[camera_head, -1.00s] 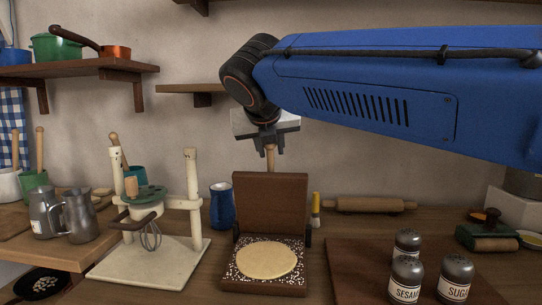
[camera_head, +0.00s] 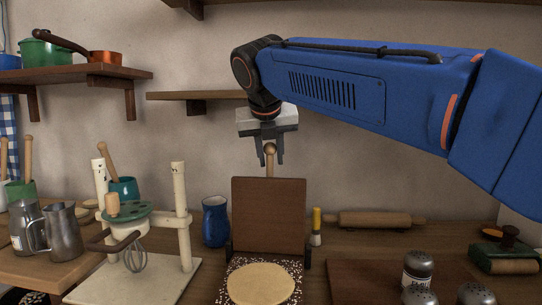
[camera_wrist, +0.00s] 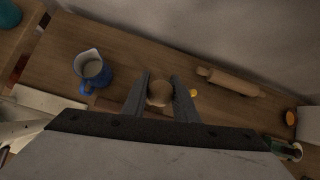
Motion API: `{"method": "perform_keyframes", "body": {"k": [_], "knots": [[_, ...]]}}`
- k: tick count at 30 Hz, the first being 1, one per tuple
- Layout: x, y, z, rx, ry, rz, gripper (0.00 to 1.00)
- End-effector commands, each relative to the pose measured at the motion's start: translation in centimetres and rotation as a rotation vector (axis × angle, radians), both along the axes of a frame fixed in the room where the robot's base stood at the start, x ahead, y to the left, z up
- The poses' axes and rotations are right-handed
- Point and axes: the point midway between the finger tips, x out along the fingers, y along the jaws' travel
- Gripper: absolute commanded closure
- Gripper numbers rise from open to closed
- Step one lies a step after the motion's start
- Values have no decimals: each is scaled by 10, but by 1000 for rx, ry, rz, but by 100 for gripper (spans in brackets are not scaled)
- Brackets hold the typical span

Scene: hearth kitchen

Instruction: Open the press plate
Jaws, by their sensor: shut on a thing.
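The press stands on the counter with its brown plate (camera_head: 269,215) raised upright at the back. A wooden handle with a round knob (camera_head: 270,149) sticks up behind the plate's top edge. Below, a flat round of dough (camera_head: 261,284) lies on the speckled press base (camera_head: 228,270), uncovered. My gripper (camera_head: 268,158) is above the plate, shut on the handle's knob. In the wrist view the knob (camera_wrist: 159,93) sits between the two fingers. The lower front of the base is cut off by the picture edge.
A blue jug (camera_head: 215,222) stands left of the press, with a cream whisk stand (camera_head: 180,215) further left. Shakers (camera_head: 417,270) stand front right. A shelf (camera_head: 190,96) hangs behind my gripper.

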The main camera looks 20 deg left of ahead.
Motion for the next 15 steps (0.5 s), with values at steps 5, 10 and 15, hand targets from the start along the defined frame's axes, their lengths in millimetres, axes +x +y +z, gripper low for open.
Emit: {"method": "perform_keyframes", "body": {"k": [5,10,15], "knots": [[0,0,-8,-11,10,-2,100],[0,1,-8,-11,10,-1,57],[0,0,-5,-6,6,-1,56]]}}
